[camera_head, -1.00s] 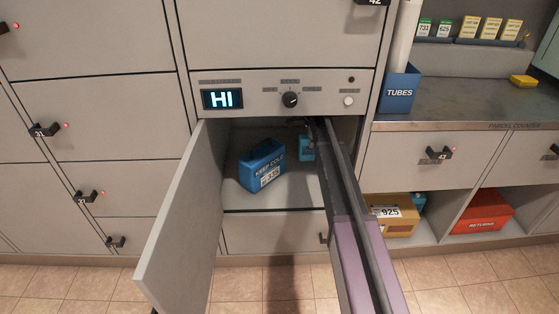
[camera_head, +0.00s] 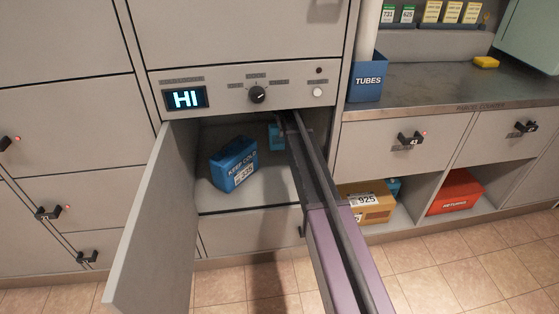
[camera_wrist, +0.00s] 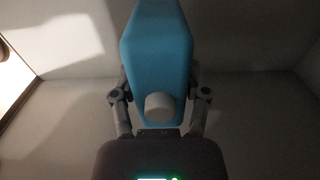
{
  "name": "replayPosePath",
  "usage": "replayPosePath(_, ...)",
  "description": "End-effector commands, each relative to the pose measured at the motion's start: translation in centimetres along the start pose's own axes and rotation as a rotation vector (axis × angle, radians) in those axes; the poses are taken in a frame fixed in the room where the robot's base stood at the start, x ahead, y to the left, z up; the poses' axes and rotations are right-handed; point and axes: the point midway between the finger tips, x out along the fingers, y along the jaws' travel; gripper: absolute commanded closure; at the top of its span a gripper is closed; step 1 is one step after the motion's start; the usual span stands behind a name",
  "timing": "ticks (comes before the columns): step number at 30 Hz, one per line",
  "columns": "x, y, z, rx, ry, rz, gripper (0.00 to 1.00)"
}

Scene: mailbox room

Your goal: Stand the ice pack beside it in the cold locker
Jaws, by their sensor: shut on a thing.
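The ice pack (camera_wrist: 160,50) is light blue with a round grey cap and stands roughly upright in the wrist view. My gripper (camera_wrist: 160,92) is shut on it, one finger on each side. In the head view the ice pack (camera_head: 275,138) shows partly inside the open cold locker (camera_head: 255,192), at the back right, with my arm covering its right side. The blue KEEP COLD box (camera_head: 234,164) sits on the locker floor to its left, with a gap between them. I cannot tell whether the ice pack touches the floor.
The locker door (camera_head: 152,220) hangs open at the left. A panel above has a display reading HI (camera_head: 186,98) and a dark knob (camera_head: 257,95). To the right are a counter (camera_head: 430,90), a box marked 925 (camera_head: 365,203) and a red RETURNS box (camera_head: 455,192).

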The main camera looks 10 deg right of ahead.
Motion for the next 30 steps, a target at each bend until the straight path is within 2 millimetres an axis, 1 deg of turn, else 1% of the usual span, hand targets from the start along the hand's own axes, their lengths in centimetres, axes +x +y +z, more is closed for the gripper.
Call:
replayPosePath(1, 0.0, 1.3, 0.0, 0.000, 0.000, 0.000, 1.00)
replayPosePath(3, 0.0, 2.6, 0.0, 0.000, 0.000, 0.000, 1.00)
replayPosePath(21, 0.0, 13.8, -0.1, 0.002, 0.000, 0.000, 1.00)
replayPosePath(25, 0.0, 15.2, -0.2, 0.002, 0.000, 0.000, 1.00)
replayPosePath(30, 0.0, 15.9, -0.2, 0.002, 0.000, 0.000, 1.00)
